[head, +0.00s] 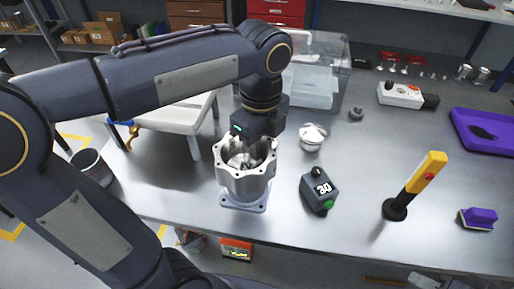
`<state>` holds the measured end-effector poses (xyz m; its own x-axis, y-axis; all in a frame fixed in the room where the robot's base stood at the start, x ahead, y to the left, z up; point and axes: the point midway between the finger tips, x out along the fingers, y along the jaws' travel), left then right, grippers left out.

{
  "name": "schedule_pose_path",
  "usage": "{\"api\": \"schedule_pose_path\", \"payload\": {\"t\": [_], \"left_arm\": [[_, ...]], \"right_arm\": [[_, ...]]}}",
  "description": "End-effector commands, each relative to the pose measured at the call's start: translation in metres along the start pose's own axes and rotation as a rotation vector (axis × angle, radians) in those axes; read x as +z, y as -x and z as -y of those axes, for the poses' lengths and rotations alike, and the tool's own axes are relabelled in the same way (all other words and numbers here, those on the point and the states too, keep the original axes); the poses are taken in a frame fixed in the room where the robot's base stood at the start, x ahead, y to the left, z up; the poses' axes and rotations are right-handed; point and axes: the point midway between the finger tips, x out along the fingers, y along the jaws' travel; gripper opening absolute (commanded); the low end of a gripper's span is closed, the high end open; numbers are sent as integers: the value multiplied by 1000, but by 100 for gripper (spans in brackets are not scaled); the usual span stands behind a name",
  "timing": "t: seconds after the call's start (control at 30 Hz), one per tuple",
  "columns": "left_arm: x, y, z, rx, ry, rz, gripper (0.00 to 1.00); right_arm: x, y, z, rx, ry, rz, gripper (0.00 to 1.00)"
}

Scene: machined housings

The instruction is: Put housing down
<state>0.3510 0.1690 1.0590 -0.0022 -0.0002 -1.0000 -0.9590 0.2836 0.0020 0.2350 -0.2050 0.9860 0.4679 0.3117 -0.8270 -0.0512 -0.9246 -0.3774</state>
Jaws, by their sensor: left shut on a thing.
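A silver machined housing (246,183), open at the top with a scalloped rim, stands upright near the front edge of the metal table. A pale square base (244,204) shows beneath it. My left gripper (250,148) reaches down to the housing's rim from above and is shut on it. Its fingertips are partly hidden in and behind the rim. I cannot tell whether the housing rests fully on the base. My right gripper is not in view.
A white domed part (312,137), a yellow-handled post (415,187), a purple tray (486,131) and a clear case (317,75) are around. A white stand (180,118) is left.

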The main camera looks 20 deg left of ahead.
Motion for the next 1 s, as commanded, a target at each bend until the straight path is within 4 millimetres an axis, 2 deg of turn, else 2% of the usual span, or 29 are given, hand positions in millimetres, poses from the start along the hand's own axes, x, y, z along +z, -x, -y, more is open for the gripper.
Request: {"api": "schedule_pose_path", "payload": {"t": [0.1, 0.33, 0.57, 0.67, 0.83, 1.0], "left_arm": [[19, -15, 15, 2, 3, 0, 0], [40, -48, 31, 1, 1, 0, 0], [48, -59, 38, -2, 1, 0, 0], [54, -70, 42, 1, 0, 0, 0], [53, -92, 41, 0, -1, 0, 0], [53, -96, 42, -3, 0, 0, 0]], "right_arm": [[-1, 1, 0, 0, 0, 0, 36], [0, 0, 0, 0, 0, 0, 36], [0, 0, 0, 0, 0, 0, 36], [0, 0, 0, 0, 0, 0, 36], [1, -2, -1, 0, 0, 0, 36], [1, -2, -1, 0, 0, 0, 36]]}}
